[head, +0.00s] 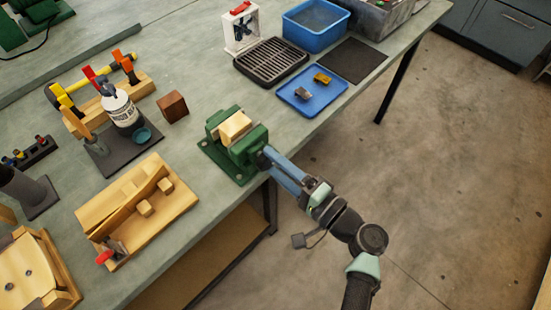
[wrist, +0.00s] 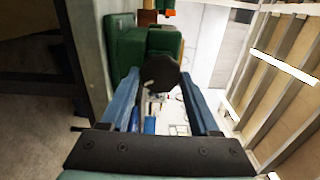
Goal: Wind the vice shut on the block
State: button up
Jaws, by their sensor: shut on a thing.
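The green vice (head: 248,148) stands at the front edge of the bench. A pale wooden block (head: 235,127) sits between its jaws. From this angle I cannot tell whether both jaws touch the block. My gripper (head: 268,158) reaches the vice's front from the bench's open side. Its blue fingers are shut on the vice's dark round handle (wrist: 160,73), seen between the fingertips in the wrist view. The green vice body (wrist: 148,45) shows just beyond it. The handle is mostly hidden by the fingers in the head view.
A wooden tray (head: 178,205) with small blocks lies left of the vice. A dark brown cube (head: 172,106) stands behind it. A blue tray (head: 327,101) with small parts and a black grate (head: 271,62) lie to the right. Open floor lies before the bench.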

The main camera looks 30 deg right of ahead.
jog(key=m+p, duration=0.2)
jog(key=m, duration=0.2)
jog(key=shift+s+m, duration=0.1)
jog(key=shift+m, duration=0.3)
jog(key=m+p, duration=0.3)
jog(key=m, duration=0.1)
jog(key=shift+f+m, duration=0.1)
jog(key=shift+m, duration=0.2)
jog(key=m+p, duration=0.2)
jog(key=m, duration=0.2)
jog(key=shift+s+f+m+p, duration=0.1)
jog(key=shift+m+p, duration=0.2)
jog(key=shift+p, duration=0.1)
jog(key=shift+a+f+m+p, duration=0.15)
jog(key=shift+m+p, duration=1)
jog(key=shift+m, duration=1.05)
jog(key=o, duration=1.2)
jog(key=shift+o, duration=0.8)
